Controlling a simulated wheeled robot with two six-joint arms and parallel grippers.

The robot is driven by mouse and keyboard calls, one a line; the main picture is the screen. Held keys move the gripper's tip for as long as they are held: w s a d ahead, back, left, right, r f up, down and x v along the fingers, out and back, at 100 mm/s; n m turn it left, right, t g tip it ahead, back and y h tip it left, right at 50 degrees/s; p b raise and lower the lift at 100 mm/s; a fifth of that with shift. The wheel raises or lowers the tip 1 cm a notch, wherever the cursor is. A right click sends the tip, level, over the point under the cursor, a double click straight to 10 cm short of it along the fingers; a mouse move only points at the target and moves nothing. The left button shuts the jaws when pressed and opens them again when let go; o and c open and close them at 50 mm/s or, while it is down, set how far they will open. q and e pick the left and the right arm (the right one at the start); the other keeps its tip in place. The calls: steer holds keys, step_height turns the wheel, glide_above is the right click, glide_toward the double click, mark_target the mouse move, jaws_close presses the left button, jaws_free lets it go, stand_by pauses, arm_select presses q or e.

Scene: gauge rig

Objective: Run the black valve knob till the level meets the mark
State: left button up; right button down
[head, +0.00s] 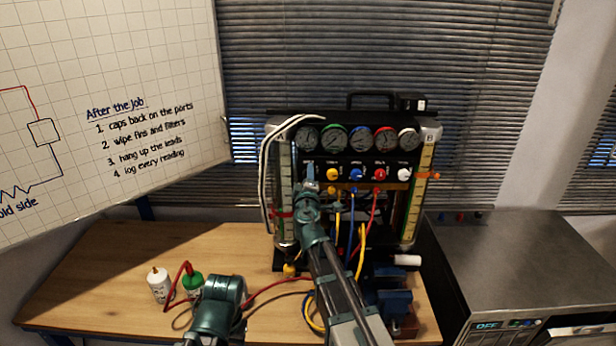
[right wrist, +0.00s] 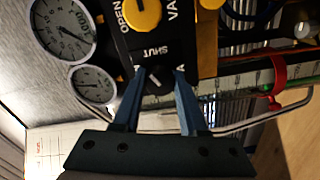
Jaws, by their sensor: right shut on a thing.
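My right gripper (head: 311,182) is at the left end of the knob row on the gauge rig (head: 345,160). In the right wrist view its blue fingers (right wrist: 160,85) are closed around the black valve knob (right wrist: 156,73), which is mostly hidden between them by a "SHUT" label. The left sight tube (head: 285,178) has a scale and a red mark (head: 283,213); in the right wrist view this red mark (right wrist: 279,82) clips around the tube. Green shows in the tube, but I cannot tell exactly where its level stands. My left arm shows low in the head view, its fingers not visible.
Yellow (head: 333,175), blue (head: 356,174), red (head: 380,174) and white (head: 404,174) knobs sit to the right. Hoses hang below them. Two bottles (head: 160,284) stand on the bench (head: 100,262) at left. A metal unit (head: 520,262) stands at right.

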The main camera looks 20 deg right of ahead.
steer(key=m, duration=0.5)
steer(key=shift+s, duration=0.1)
steer(key=shift+m, duration=0.4)
stand_by(0.3)
steer(key=shift+c, duration=2.2)
jaws_free()
steer(key=shift+s, duration=0.1)
